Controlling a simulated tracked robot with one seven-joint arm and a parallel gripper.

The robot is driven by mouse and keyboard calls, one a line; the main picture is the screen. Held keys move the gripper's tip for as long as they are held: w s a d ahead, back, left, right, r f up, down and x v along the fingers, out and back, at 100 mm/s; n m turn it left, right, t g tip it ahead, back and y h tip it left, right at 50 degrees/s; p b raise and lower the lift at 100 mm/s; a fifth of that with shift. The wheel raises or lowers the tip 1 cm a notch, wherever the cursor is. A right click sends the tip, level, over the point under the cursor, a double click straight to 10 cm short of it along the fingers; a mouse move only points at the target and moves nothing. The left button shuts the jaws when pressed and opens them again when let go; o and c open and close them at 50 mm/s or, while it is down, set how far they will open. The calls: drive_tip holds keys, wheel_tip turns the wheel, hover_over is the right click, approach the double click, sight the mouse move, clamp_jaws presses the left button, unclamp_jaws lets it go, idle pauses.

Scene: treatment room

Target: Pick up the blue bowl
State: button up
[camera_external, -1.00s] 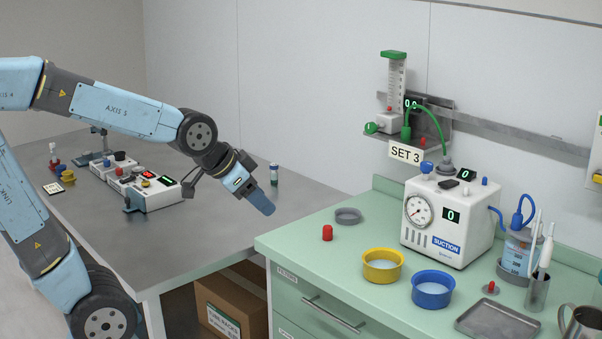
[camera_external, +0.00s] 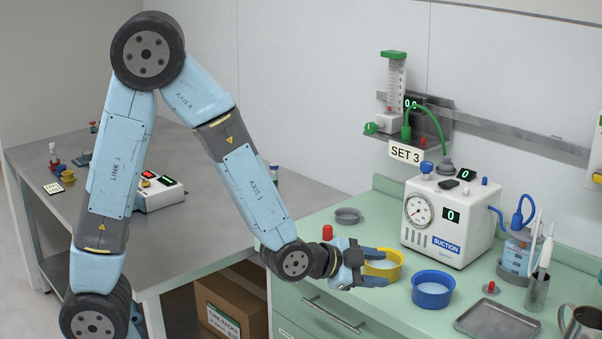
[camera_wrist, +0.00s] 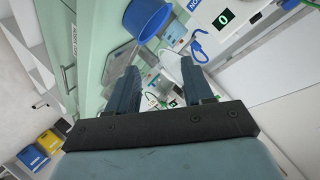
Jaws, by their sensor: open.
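The blue bowl (camera_external: 432,300) stands upright on the green counter (camera_external: 400,318), with pale contents inside. My gripper (camera_external: 392,268) is open, to the left of the blue bowl, with its fingers pointing right towards it. A gap remains between the fingertips and the bowl. The fingers overlap the yellow bowl (camera_external: 395,273) in the outside view and hide part of it; I cannot tell whether they touch it. In the wrist view the blue bowl (camera_wrist: 146,17) is at the top, beyond and above the open, empty fingers (camera_wrist: 158,72).
The white suction unit (camera_external: 450,225) stands behind the blue bowl. A metal tray (camera_external: 497,325) lies to its right, near a small red-topped item (camera_external: 490,288). A red cap (camera_external: 327,232) and a grey dish (camera_external: 347,215) are behind my gripper.

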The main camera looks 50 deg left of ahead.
drive_tip(key=d+f+m+t, duration=0.1)
drive_tip(key=d+f+m, duration=0.1)
drive_tip(key=d+f, duration=0.2)
approach(439, 295)
drive_tip(key=w, duration=0.2)
drive_tip(key=w+d, duration=0.1)
drive_tip(key=shift+w+d+f+m+h, duration=0.1)
drive_tip(key=shift+f+m+h, duration=0.2)
drive_tip(key=shift+h, duration=0.1)
drive_tip(key=shift+a+f+x, duration=0.1)
drive_tip(key=shift+f+x, duration=0.1)
drive_tip(key=shift+x, duration=0.95)
drive_tip(key=shift+a+f+x, duration=0.15)
drive_tip(key=shift+f+x, duration=0.05)
drive_tip(key=shift+x, duration=0.9)
drive_tip(key=shift+w+d+f, duration=0.15)
drive_tip(key=shift+w+d, duration=0.1)
drive_tip(key=shift+w, duration=0.3)
clamp_jaws()
